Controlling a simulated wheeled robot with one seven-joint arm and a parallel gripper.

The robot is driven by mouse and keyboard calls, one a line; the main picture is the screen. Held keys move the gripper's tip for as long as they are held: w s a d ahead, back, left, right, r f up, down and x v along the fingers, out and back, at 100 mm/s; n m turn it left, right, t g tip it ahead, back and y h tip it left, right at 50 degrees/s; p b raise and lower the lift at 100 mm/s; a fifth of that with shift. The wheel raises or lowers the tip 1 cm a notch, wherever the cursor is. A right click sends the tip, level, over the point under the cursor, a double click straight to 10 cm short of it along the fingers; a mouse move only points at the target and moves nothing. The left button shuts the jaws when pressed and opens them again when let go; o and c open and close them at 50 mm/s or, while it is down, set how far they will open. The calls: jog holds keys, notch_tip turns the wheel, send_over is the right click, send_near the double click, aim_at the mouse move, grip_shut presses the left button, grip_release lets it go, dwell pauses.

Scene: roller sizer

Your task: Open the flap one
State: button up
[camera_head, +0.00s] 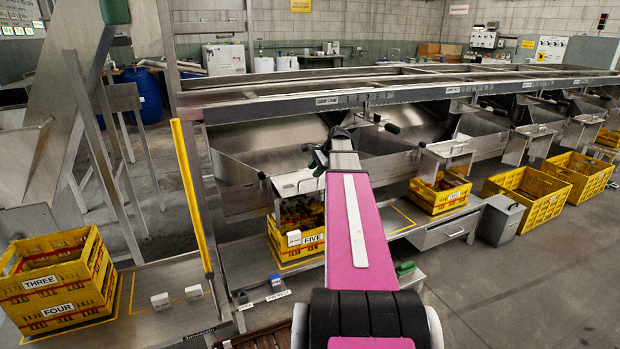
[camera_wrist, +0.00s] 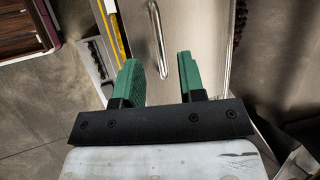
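Ahead of the fingers is a smooth steel panel (camera_wrist: 185,30) with a thin curved metal handle (camera_wrist: 156,32). In the head view my arm reaches forward to the sizer, and the gripper end (camera_head: 320,155) is small, dark and partly hidden. Steel chutes (camera_head: 270,135) and a black knob handle (camera_head: 391,128) show under the sizer frame. I cannot read which flap is number one.
Yellow crates labelled THREE (camera_head: 45,282) and FOUR (camera_head: 60,310) are stacked at left. Crate FIVE (camera_head: 308,241) sits under the chute beside my arm. A yellow post (camera_head: 190,195) stands left of my arm. Open floor (camera_head: 540,290) lies at right.

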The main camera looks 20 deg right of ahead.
jog(key=v, duration=0.4)
jog(key=shift+s+d+r, duration=0.1)
jog(key=shift+s+r, duration=0.05)
jog(key=shift+r, duration=0.1)
jog(key=s+a+f+n+g+h, duration=0.2)
jog(key=s+a+f+n, duration=0.6)
jog(key=s+a+f, duration=0.2)
jog(key=s+a+f+n+g+h, duration=0.2)
jog(key=s+a+f+n, duration=0.6)
jog(key=a+f, duration=0.6)
jog(key=s+a, duration=0.2)
jog(key=a, duration=0.2)
jog(key=shift+s+f+n+h, duration=0.3)
jog(key=shift+s+h, duration=0.1)
dwell(0.4)
